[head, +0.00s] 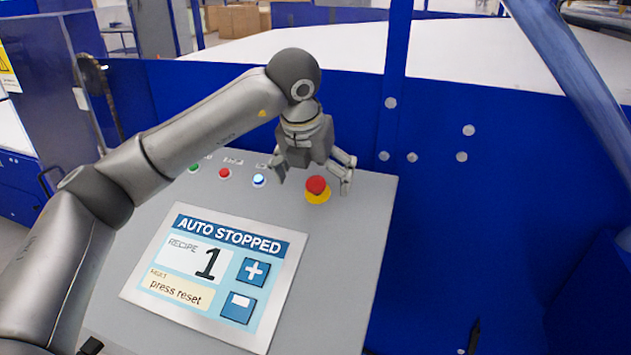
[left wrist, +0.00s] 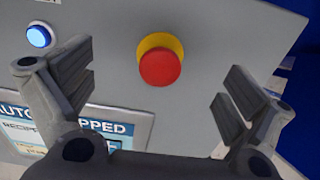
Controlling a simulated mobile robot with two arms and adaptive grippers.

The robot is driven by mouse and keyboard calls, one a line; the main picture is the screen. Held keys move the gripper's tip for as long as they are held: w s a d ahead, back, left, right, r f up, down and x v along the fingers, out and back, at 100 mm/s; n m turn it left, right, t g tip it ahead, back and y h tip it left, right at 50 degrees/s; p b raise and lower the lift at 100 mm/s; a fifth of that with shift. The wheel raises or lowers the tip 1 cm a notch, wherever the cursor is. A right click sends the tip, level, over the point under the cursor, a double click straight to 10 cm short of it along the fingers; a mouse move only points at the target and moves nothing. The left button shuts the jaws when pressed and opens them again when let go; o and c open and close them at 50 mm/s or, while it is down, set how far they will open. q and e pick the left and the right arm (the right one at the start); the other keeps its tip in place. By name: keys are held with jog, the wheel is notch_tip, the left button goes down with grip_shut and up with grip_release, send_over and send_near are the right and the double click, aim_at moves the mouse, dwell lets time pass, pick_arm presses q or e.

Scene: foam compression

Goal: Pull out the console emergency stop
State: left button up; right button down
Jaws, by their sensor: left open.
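The emergency stop is a red mushroom button (head: 316,185) on a yellow base, at the upper right of the grey console (head: 345,240). It also shows in the left wrist view (left wrist: 160,66), near the middle. My left gripper (head: 314,180) is open above and just behind the button in the head view. In the left wrist view its two fingers (left wrist: 155,85) stand apart on either side of the button, and neither touches it. The console screen (head: 215,275) reads AUTO STOPPED, RECIPE 1 and press reset. My right gripper is not in view.
A lit blue button (head: 259,180), a red button (head: 224,173) and a green button (head: 193,167) sit in a row left of the emergency stop. A blue panel (head: 470,230) with a post stands behind and right of the console. Cardboard boxes (head: 235,20) are far back.

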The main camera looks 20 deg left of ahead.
pick_arm(q)
jog(key=p+v, duration=0.1)
jog(key=v, duration=0.5)
jog(key=shift+p, duration=0.35)
jog(key=shift+r, duration=0.15)
